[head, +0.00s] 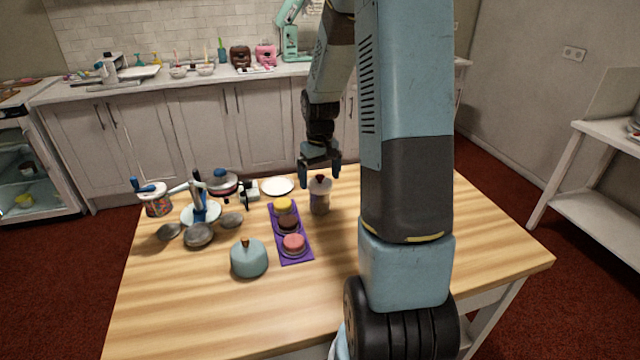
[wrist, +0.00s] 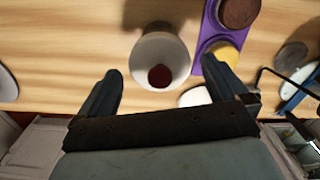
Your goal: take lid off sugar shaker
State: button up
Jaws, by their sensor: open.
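The sugar shaker (head: 320,199) stands upright on the wooden table, with a pale lid topped by a dark red knob (head: 320,179). In the wrist view the lid (wrist: 160,48) shows from above as a pale round shape, its dark red knob (wrist: 160,76) towards the gripper side. My gripper (head: 320,176) is open and points down just above the shaker. In the wrist view its two fingers (wrist: 165,88) lie apart, left and right of the knob, and nothing is held. The shaker's body is mostly hidden under the lid in the wrist view.
A purple tray (head: 296,256) with several small cakes lies left of the shaker. A white plate (head: 277,186) is behind it. A blue-grey domed pot (head: 249,260), bowls and a blue-handled stand (head: 200,212) are further left. The table front (head: 200,320) is clear.

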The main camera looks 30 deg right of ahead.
jog(key=shift+f, duration=0.7)
jog(key=shift+c, duration=0.2)
jog(key=c, duration=0.9)
